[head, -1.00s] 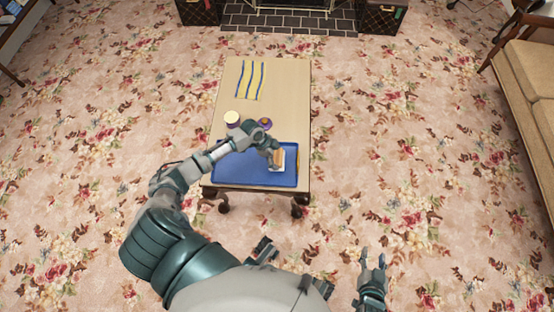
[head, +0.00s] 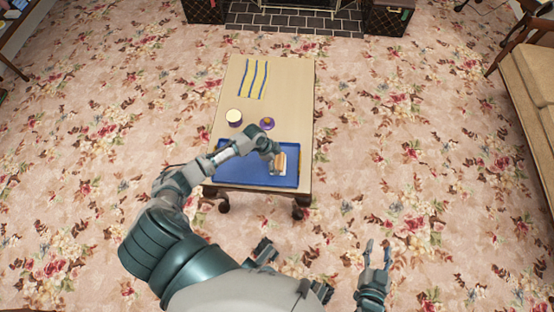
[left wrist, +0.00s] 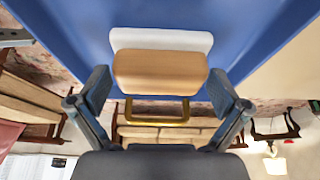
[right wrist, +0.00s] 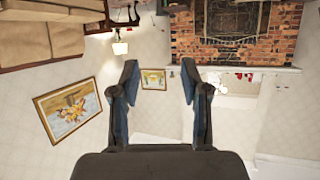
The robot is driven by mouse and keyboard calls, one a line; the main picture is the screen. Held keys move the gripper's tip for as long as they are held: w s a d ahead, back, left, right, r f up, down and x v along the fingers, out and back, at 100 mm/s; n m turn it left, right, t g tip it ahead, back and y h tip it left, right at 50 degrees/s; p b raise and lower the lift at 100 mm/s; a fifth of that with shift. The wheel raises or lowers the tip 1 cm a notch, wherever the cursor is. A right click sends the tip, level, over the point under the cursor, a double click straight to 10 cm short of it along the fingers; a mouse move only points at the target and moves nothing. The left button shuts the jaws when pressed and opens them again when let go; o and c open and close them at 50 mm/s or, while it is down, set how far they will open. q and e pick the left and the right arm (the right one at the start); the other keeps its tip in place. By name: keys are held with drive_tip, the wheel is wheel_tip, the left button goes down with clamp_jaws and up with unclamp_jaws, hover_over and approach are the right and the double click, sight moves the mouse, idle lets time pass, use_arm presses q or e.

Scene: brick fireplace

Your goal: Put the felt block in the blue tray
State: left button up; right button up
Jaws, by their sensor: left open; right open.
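The felt block, with a wooden back and a white felt side, is over the blue tray's floor in the head view (head: 281,163). It also shows in the left wrist view (left wrist: 160,72). The blue tray (head: 230,175) lies at the table's near end. My left gripper (head: 275,158) is open at the block. In the left wrist view its fingers (left wrist: 158,92) stand apart on either side, with visible gaps beside the block. Contact between block and tray is hard to judge. My right gripper (head: 376,250) is open and empty, away from the table.
On the wooden table (head: 285,90) are a striped cloth (head: 253,79), a cream-topped round container (head: 234,117) and a small purple item (head: 267,123) beyond the tray. A sofa (head: 528,90) stands at right. The floral carpet around the table is clear.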

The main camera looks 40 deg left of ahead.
use_arm(q)
drive_tip(key=shift+r, duration=0.2)
drive_tip(key=p+v, duration=0.4)
drive_tip(key=v, duration=0.7)
drive_tip(key=s+d+f+n, duration=0.2)
drive_tip(key=s+d+f, duration=0.2)
drive_tip(key=s+d, duration=0.8)
drive_tip(key=s+d+r+n+t+y, duration=0.3)
drive_tip(key=s+r+n, duration=0.4)
drive_tip(key=s, duration=0.1)
drive_tip(key=shift+s+t, duration=0.25)
drive_tip(key=shift+t, duration=0.05)
use_arm(e)
drive_tip(key=s+d+f+g+h, duration=0.2)
drive_tip(key=s+f+g, duration=0.4)
drive_tip(key=s, duration=0.4)
drive_tip(key=shift+d+g, duration=0.6)
drive_tip(key=shift+d, duration=0.25)
